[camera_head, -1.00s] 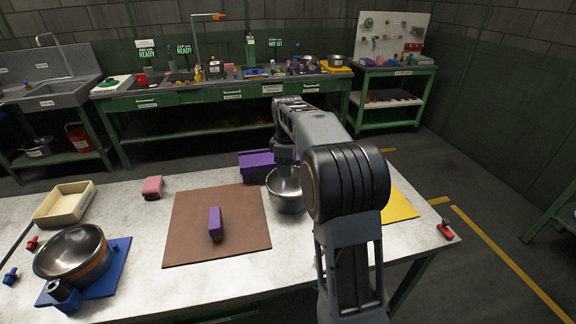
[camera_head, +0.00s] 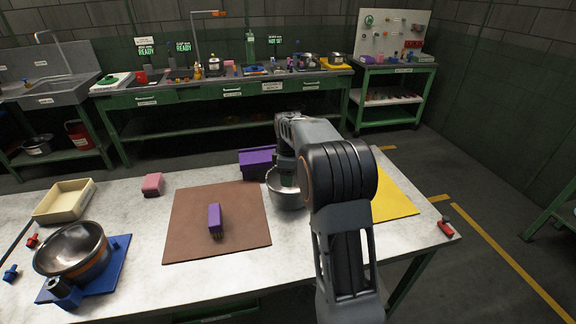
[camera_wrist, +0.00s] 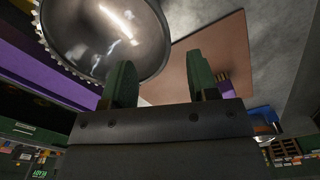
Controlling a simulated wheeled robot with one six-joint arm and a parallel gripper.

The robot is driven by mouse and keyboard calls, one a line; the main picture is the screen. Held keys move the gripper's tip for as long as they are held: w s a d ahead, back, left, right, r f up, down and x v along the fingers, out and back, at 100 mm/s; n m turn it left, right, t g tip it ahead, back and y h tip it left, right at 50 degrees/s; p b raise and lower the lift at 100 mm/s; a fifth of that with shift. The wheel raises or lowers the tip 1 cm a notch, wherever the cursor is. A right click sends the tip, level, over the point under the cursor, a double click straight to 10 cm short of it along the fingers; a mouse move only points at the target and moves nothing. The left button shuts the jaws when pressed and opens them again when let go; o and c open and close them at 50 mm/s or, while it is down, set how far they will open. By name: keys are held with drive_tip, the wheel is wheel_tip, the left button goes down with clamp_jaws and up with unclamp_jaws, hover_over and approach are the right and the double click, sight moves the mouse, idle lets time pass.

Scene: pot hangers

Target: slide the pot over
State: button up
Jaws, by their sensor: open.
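A shiny metal pot (camera_head: 284,199) stands on the pale table, right of the brown mat and partly hidden by my arm. My gripper (camera_head: 287,172) is low at this pot, its fingertips hardly visible in the head view. In the wrist view the pot (camera_wrist: 100,38) fills the upper left. My gripper (camera_wrist: 161,80) shows two green fingers apart, with nothing clearly held. The left finger overlaps the pot's wall and the right one lies over the brown mat; I cannot tell if they touch the pot. Another metal pot (camera_head: 72,246) with a brown band sits tilted on a blue base.
The brown mat (camera_head: 185,235) holds a purple-handled brush (camera_head: 215,218). A purple box (camera_head: 254,162) stands behind the near pot, and a yellow mat (camera_head: 398,203) lies right of my arm. A pink block (camera_head: 152,184) and cream tray (camera_head: 63,201) are at left.

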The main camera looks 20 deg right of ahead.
sight(288, 192)
wheel_tip(288, 192, down, 8)
drive_tip(key=shift+f, duration=0.15)
idle(0.3)
drive_tip(key=shift+c, duration=0.3)
clamp_jaws()
idle(0.4)
